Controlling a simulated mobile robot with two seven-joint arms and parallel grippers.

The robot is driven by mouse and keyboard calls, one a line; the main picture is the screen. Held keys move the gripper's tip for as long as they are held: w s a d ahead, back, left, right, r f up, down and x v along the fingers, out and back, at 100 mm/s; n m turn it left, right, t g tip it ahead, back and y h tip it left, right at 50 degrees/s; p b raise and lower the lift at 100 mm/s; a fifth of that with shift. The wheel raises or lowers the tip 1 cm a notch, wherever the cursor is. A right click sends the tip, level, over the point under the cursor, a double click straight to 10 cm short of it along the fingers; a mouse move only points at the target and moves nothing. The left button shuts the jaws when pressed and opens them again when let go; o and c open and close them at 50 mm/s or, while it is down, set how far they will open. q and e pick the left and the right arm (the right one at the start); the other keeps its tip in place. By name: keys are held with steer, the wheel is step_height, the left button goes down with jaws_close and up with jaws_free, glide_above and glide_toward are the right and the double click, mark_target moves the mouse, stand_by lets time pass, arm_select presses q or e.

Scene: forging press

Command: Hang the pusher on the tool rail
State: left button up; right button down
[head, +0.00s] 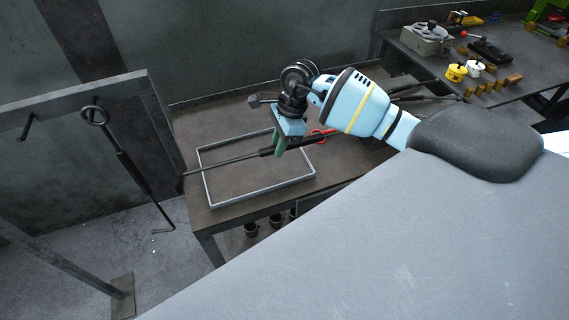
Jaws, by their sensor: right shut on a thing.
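The pusher, a long dark rod with a thicker dark grip (248,156), lies slantwise over the table and a shallow tray. Its thin tip points left past the table's edge. My right gripper (279,146), with green fingers, is shut on the rod above the tray. Whether the rod touches the tray rim I cannot tell. The tool rail (75,98) is a grey metal frame at the left with pegs. A hooked rod with a ring end (122,155) hangs from one peg; another peg (28,126) to its left is bare. My left gripper is not in view.
The shallow grey tray (258,191) sits on the dark table (190,118). Red-marked metal parts (320,136) and dark rods lie behind my right gripper. A bench (508,66) at the upper right holds yellow and white pots and blocks. Floor is clear between rail and table.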

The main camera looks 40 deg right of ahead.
mark_target(274, 147)
steer(key=shift+r+p, duration=0.5)
steer(key=shift+r, duration=1.35)
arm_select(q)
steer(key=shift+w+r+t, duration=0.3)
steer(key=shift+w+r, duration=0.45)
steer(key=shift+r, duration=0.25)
arm_select(e)
steer(key=c, duration=1.9)
jaws_free()
jaws_close()
